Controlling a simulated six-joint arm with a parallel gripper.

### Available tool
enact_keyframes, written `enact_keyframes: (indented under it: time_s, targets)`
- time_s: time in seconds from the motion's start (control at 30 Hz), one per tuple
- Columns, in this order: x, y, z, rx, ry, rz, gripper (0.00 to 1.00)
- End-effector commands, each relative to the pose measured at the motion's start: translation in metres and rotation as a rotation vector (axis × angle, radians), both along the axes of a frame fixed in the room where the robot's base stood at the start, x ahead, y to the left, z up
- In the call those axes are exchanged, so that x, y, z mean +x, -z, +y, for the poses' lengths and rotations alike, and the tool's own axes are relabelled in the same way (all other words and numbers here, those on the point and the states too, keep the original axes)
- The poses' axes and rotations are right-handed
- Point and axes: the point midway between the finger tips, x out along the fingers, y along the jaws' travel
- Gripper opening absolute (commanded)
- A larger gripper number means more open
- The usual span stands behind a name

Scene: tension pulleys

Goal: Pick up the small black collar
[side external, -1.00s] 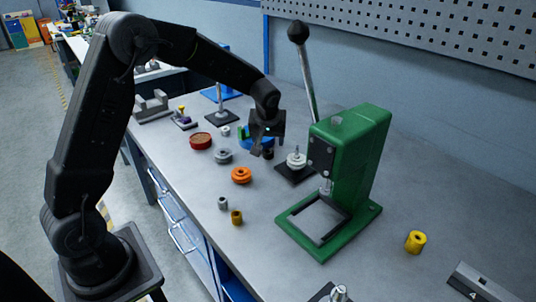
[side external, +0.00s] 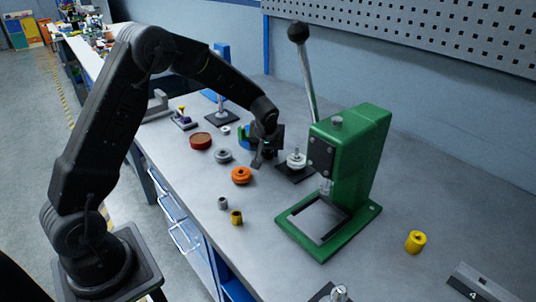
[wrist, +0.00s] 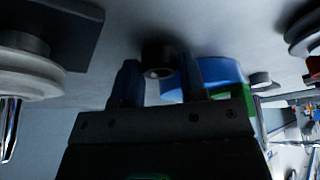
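The small black collar (wrist: 157,57) stands on the bench in the wrist view, just beyond and between my two fingertips. My gripper (wrist: 157,76) is open, with one finger on each side of the collar's line and nothing clearly held. In the side view my gripper (side external: 264,157) is low over the bench, left of the white pulley on its black base. There the collar is lost against my dark fingers. I cannot tell whether either finger touches it.
A blue round part (wrist: 215,72) with a green piece lies close beside the right finger. The white pulley (side external: 296,160) stands close to the right. An orange pulley (side external: 241,175), a grey pulley (side external: 223,156) and a green press (side external: 345,180) are nearby.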

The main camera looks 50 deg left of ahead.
Motion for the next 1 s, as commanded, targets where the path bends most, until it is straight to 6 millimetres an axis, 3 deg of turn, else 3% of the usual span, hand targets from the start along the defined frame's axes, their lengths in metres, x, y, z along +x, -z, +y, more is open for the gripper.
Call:
enact_keyframes:
  time_s: [0.27,0.67,0.9,1.0]
  targets:
    - [0.000,0.000,0.000,0.000,0.000,0.000,0.12]
    - [0.000,-0.009,0.000,0.000,-0.001,-0.002,0.12]
    - [0.000,-0.046,0.001,0.003,-0.002,-0.006,0.12]
    - [-0.018,-0.057,0.021,0.001,-0.009,-0.002,0.12]
